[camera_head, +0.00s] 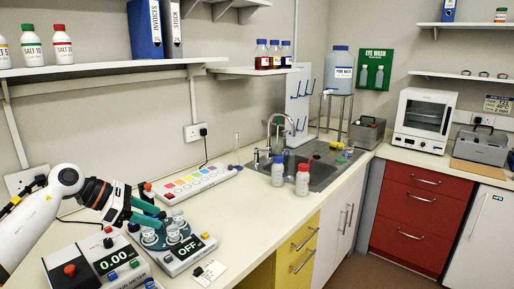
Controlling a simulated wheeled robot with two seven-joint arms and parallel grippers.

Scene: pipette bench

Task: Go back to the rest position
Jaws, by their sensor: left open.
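My left arm comes in from the left. Its gripper (152,215), with teal fingers, is open above the left end of the bench. The fingers are over the left side of a device with a dark round top and an "OFF" display (188,252). Several small white-capped vials (173,233) stand on that round top, close to the fingertips. I cannot tell whether a finger touches a vial. My right gripper is not in view.
A meter reading 0.00 (112,263) stands below the gripper. A panel with coloured squares (193,181) lies behind it. Two capped bottles (302,180) stand in front of the sink (318,172). A shelf (95,67) runs above the arm. The bench (250,215) is clear right of the device.

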